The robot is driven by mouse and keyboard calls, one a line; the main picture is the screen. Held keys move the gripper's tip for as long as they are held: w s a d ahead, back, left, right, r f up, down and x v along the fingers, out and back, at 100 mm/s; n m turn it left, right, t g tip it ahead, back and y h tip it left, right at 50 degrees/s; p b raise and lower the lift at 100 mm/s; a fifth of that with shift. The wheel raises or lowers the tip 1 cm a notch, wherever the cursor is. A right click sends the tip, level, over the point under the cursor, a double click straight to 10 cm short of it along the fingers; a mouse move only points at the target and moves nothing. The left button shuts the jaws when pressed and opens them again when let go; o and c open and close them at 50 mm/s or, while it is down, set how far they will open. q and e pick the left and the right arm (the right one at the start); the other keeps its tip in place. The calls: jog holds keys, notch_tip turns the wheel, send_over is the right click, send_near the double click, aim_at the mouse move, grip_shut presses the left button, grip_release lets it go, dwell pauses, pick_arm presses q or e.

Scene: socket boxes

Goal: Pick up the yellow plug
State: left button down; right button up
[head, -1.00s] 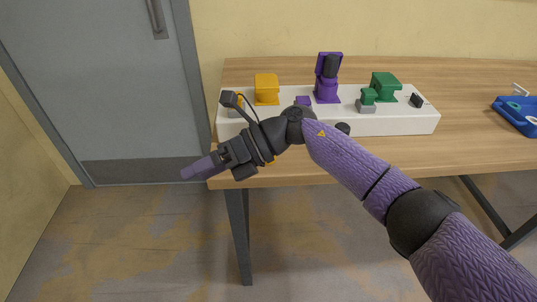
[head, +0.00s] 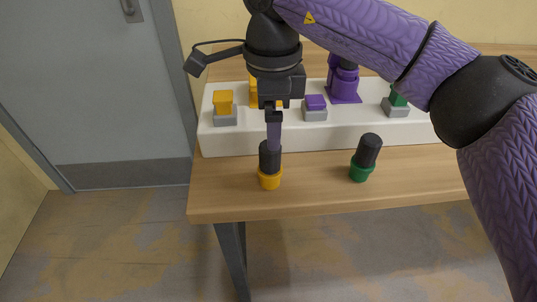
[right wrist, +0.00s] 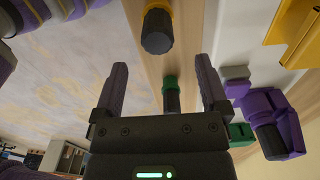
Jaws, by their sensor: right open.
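The yellow plug (head: 269,181), a black cylinder with a yellow collar at its base, stands upright on the table near the front edge. It also shows in the right wrist view (right wrist: 157,30), beyond my fingertips and roughly between their lines. My right gripper (head: 273,148) points down just above the plug in the head view; the fingers overlap there, so contact cannot be told. In the right wrist view the fingers (right wrist: 160,70) are wide apart with nothing between the tips. My left gripper is not in view.
A green-collared plug (head: 362,172) leans slightly on the table to the right. Behind stands a white socket box (head: 340,133) with a yellow button (head: 223,103), a purple button (head: 315,102) and a purple socket (head: 343,85). The table's front edge is close.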

aim_at(271, 159)
notch_tip(271, 159, down, 8)
jog(key=b, duration=0.3)
jog(key=shift+s+a+f+b, duration=0.1)
jog(key=shift+f+b, duration=0.1)
jog(key=shift+b, duration=0.15)
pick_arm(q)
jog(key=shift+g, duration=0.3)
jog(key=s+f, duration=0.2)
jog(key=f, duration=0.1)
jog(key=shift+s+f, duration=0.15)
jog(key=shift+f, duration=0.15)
pick_arm(e)
jog(key=shift+r, duration=0.1)
jog(key=c, duration=1.1)
grip_shut()
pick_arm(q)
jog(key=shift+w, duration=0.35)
